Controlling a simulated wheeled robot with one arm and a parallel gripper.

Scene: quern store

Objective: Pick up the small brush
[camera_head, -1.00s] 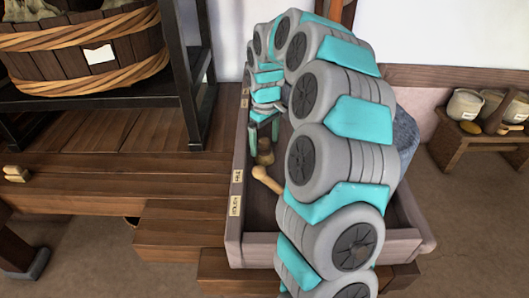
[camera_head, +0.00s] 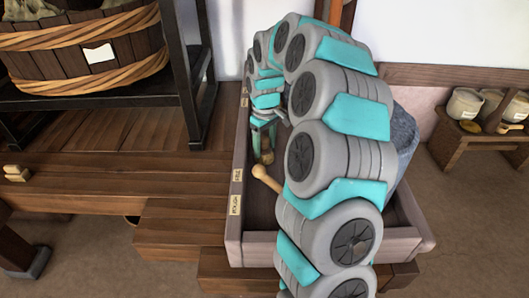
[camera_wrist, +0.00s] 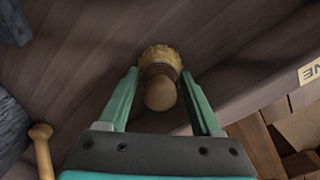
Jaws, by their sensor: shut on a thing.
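The small brush (camera_head: 266,157) stands in the wooden tray, near its left wall. In the wrist view the brush (camera_wrist: 160,92) shows a round brown wooden handle end toward the camera and yellowish bristles beyond it. My gripper (camera_head: 263,145) is down at the brush in the head view. The brush's lower end is partly hidden. My arm covers much of the tray.
The wooden tray (camera_head: 236,215) has labels on its left rim. Grey stone (camera_head: 404,135) is behind my arm. A black rack (camera_head: 186,100) stands left; a low bench (camera_head: 465,150) with pots stands right.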

